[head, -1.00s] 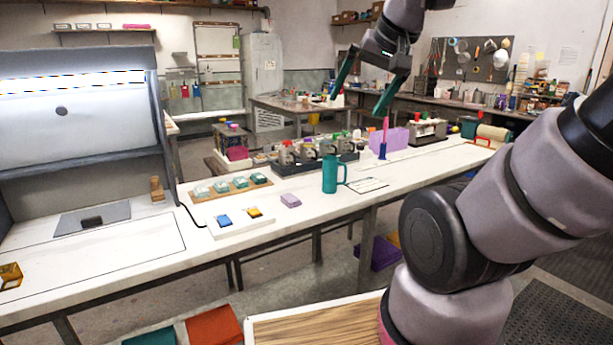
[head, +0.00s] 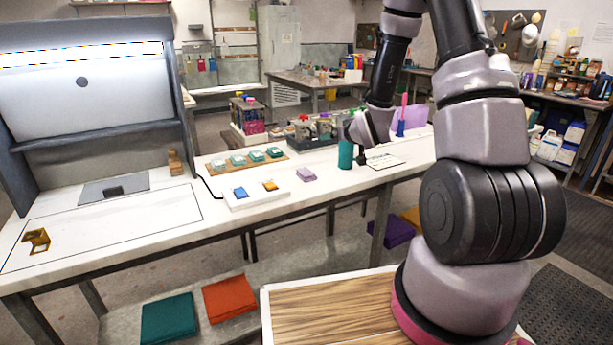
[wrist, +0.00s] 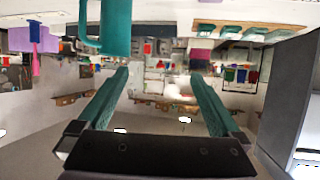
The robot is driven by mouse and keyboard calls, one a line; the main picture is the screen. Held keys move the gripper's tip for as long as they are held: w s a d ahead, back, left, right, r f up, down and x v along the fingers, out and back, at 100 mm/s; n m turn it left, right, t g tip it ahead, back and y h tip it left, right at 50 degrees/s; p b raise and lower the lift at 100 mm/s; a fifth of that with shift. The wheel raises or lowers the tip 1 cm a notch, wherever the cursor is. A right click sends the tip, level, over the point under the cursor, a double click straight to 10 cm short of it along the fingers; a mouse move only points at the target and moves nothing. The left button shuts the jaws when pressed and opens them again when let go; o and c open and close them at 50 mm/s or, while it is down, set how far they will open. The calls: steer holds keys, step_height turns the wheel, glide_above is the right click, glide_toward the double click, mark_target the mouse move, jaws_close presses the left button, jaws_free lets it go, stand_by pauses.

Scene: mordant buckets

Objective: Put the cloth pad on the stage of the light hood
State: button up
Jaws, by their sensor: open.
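A small lilac pad (head: 307,174), which looks like the cloth pad, lies flat on the white bench, right of a white board (head: 240,203) bearing a blue pad (head: 240,192) and a yellow pad (head: 270,185). The light hood (head: 85,95) stands at the left with its lamp lit. Its grey stage plate (head: 92,196) lies on the bench, with a small dark block (head: 113,191) on it. My gripper (wrist: 162,80) is open, its two teal fingers apart with nothing between them. In the head view my wrist is over the bench by the teal mug; the fingers are not clear there.
The teal mug (head: 345,154) stands close to my wrist; it also shows upside down in the wrist view (wrist: 115,30). A wooden tray (head: 222,167) of several green-and-white pieces is behind the white board. A wooden figure (head: 175,163) and an amber holder (head: 38,240) flank the stage.

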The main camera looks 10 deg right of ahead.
steer(key=a+f, duration=0.1)
steer(key=f, duration=0.2)
steer(key=f+n+y, duration=0.1)
steer(key=f, duration=0.2)
steer(key=s+a+f+t+y, duration=0.1)
steer(key=f, duration=0.2)
steer(key=shift+a+f, duration=0.35)
steer(key=n+t+y, duration=0.1)
steer(key=y, duration=0.1)
glide_toward(312, 176)
steer(key=shift+w+a+f, duration=0.25)
steer(key=shift+w+a, duration=0.25)
steer(key=shift+w, duration=0.2)
steer(key=shift+w+a+f, duration=0.1)
steer(key=shift+w+a, duration=0.05)
steer(key=shift+a, duration=0.05)
steer(key=x, duration=1)
steer(key=shift+w+d, duration=0.25)
steer(key=shift+d, duration=0.05)
steer(key=shift+c, duration=0.3)
steer(key=c, duration=1.5)
steer(key=shift+o, duration=0.2)
